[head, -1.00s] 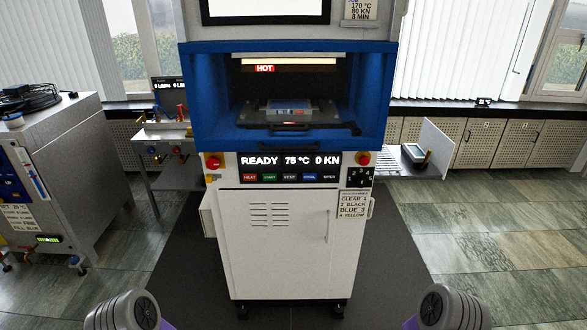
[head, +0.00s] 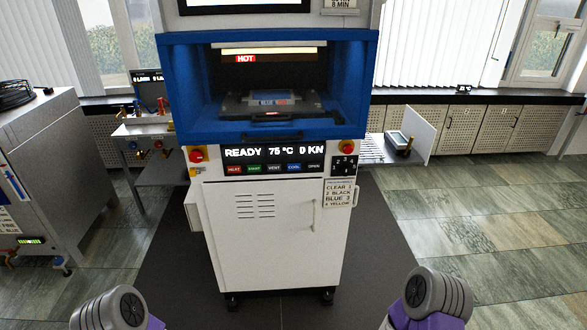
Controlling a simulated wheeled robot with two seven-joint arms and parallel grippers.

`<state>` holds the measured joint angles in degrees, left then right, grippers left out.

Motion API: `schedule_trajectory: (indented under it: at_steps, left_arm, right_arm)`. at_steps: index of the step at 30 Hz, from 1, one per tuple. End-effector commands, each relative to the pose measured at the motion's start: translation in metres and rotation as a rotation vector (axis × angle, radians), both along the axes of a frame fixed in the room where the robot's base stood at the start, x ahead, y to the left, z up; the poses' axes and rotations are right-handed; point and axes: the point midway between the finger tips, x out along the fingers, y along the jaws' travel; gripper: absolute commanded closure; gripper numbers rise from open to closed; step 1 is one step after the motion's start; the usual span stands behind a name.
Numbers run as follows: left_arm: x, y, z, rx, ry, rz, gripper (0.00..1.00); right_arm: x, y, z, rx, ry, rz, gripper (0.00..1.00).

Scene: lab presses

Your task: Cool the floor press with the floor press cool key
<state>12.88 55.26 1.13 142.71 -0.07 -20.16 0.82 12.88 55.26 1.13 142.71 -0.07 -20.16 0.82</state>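The floor press (head: 275,235) stands in the middle, a white cabinet with a blue chamber frame (head: 182,95) on top. Its display (head: 273,151) reads READY 75 °C 0 KN. Below it is a row of small keys. The blue COOL key (head: 294,168) sits right of the VENT key (head: 274,168) and left of the OPEN key (head: 314,167). A red HOT sign (head: 245,59) shows inside the open-fronted chamber, above a plate assembly (head: 270,103). Grey and purple links of my arms show at both bottom corners, well apart from the press. Neither gripper shows.
Red knobs (head: 197,156) flank the display. A grey machine (head: 60,150) stands left. Side benches stand behind the press. Dark mat (head: 375,265) lies clear before it.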

Motion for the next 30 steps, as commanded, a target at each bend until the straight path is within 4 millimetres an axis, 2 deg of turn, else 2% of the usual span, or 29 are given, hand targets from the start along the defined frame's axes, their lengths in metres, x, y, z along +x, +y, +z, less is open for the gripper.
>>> schedule_trajectory:
  at_steps: [1, 4, 30]
  left_arm:
    - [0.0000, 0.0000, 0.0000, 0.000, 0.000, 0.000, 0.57]
    - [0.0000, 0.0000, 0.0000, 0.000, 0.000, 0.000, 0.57]
    - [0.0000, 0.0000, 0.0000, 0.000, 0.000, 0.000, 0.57]
  right_arm:
    - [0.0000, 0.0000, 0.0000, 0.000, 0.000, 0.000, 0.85]
    - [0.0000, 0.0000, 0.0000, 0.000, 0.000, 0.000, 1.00]
    - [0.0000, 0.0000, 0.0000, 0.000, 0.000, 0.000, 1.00]
